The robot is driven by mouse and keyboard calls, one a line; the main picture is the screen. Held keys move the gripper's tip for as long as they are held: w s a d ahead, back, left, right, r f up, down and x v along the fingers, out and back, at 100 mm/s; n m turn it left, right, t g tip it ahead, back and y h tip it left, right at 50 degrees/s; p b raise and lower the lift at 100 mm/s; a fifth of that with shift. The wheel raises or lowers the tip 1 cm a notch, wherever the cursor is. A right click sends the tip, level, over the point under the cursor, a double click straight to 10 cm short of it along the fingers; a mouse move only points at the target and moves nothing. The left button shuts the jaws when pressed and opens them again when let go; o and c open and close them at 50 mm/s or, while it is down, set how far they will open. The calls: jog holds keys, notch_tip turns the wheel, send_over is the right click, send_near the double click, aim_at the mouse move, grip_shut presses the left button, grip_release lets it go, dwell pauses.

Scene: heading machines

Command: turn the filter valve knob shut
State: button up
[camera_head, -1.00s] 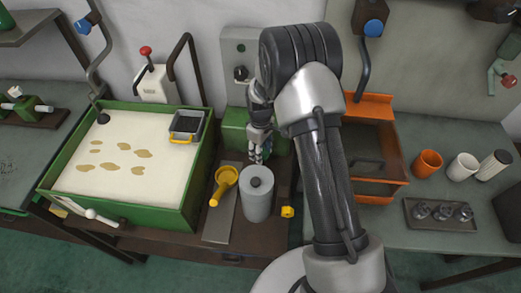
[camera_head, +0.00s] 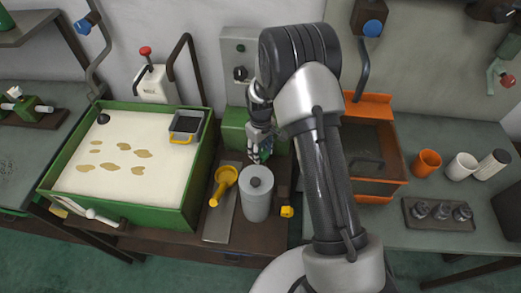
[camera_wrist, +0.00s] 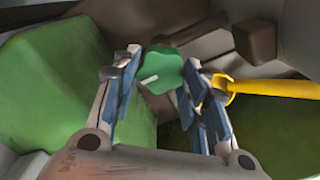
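The filter valve knob (camera_wrist: 162,70) is green and lobed, with a white mark on its face, in the wrist view. It lies between the two fingertips of my gripper (camera_wrist: 160,75). The fingers are spread with blue pads facing inward; gaps show beside the knob, and I cannot tell whether either finger touches it. In the head view my gripper (camera_head: 256,152) hangs just behind the grey cylinder (camera_head: 257,200) on the middle bench. I cannot make out the knob in the head view.
A yellow scoop-like piece (camera_head: 226,180) stands left of the cylinder and also shows in the wrist view (camera_wrist: 265,88). A green block (camera_head: 236,130) is close behind my gripper. A green-walled tray (camera_head: 128,220) is at left, an orange bin (camera_head: 378,190) at right.

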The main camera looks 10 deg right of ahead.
aim_at(261, 152)
jog(key=o, duration=0.5)
jog(key=shift+c, duration=0.2)
notch_tip(261, 152, up, 12)
dwell(0.4)
